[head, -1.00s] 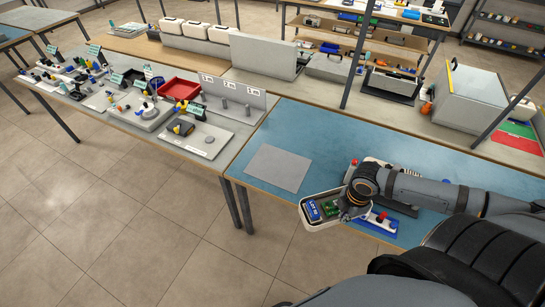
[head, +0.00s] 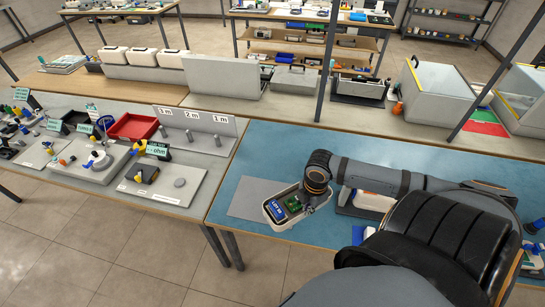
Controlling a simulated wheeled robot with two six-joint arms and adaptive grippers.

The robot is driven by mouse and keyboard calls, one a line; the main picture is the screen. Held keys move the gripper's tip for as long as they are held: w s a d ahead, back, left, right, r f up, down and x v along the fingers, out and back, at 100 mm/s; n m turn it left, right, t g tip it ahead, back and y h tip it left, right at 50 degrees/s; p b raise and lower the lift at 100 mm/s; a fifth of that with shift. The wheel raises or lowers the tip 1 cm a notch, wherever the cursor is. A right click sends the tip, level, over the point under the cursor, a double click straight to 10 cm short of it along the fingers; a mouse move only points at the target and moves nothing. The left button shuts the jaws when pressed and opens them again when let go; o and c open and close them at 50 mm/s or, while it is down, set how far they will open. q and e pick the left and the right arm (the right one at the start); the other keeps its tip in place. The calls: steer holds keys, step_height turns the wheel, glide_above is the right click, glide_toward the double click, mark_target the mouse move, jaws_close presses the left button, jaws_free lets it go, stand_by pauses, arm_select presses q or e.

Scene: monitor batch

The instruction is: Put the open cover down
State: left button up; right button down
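The open cover (head: 270,217), a shallow white shell, is at my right gripper (head: 312,200). A blue block with a white label (head: 278,210) and a green board (head: 294,203) show inside the shell. The gripper is at the cover's right end, pointing down; its fingertips are mostly hidden behind the wrist and the rim. The cover overlaps the right part of a grey mat (head: 248,203) on the blue table (head: 290,150). I cannot tell whether it touches the mat or is just above it. My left gripper is not in view.
A white device on a grey base (head: 372,202) stands partly behind my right arm, with a blue item (head: 358,235) near it. The far part of the blue table is clear. A grey bench with a red tray (head: 133,127) and fixtures is at left.

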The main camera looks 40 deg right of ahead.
mark_target(287, 201)
steer(key=w, duration=0.1)
steer(key=w+f, duration=0.1)
steer(key=w+a+b, duration=0.1)
steer(key=shift+w+f, duration=0.2)
steer(key=shift+f, duration=0.2)
steer(key=w, duration=0.1)
steer(key=w+a+f, duration=0.1)
steer(key=w, duration=0.1)
steer(key=shift+w+a+f, duration=0.25)
steer(key=shift+w+f, duration=0.1)
steer(key=shift+w, duration=0.05)
steer(key=w+f, duration=0.1)
steer(key=f, duration=0.1)
steer(key=w+a+f+p, duration=0.1)
steer(key=f, duration=0.2)
steer(key=w+f, duration=0.2)
steer(key=f, duration=0.1)
steer(key=shift+a+f+p, duration=0.1)
steer(key=shift+a+p, duration=0.05)
steer(key=shift+p, duration=0.25)
steer(key=shift+f, duration=0.15)
steer(key=c, duration=2)
jaws_free()
steer(key=shift+f, duration=0.15)
steer(key=shift+c, duration=0.2)
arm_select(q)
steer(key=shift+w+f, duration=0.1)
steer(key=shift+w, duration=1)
arm_select(e)
steer(key=o, duration=0.5)
